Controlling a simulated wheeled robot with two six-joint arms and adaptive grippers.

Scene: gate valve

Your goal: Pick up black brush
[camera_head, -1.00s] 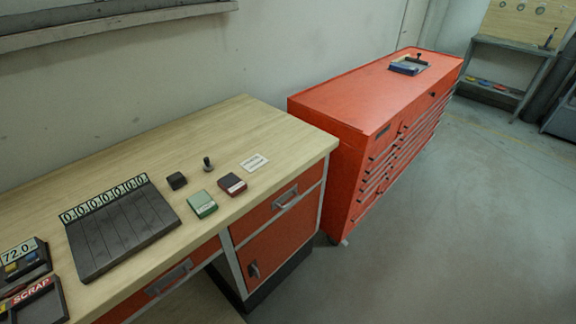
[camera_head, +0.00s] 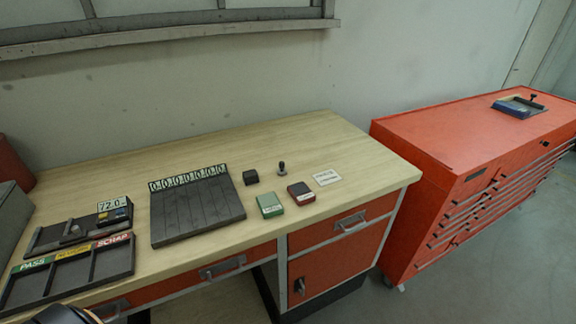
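I cannot clearly make out a black brush. A small dark upright piece with a knob (camera_head: 282,169) stands on the wooden workbench (camera_head: 315,134), beside a small black block (camera_head: 251,177). Another dark knobbed piece (camera_head: 533,98) shows at a blue and grey tray (camera_head: 512,108) on the red tool cabinet (camera_head: 440,122). It is too small to tell whether either is a brush. No gripper fingers show; a dark rounded part, perhaps of my arm, is cut off at the bottom left edge.
On the bench are a slotted dark board (camera_head: 196,210), a green box (camera_head: 270,205), a dark red box (camera_head: 301,193), a white card (camera_head: 327,178) and a labelled sorting tray (camera_head: 70,272). The bench's back strip is clear. A narrow gap separates bench and cabinet.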

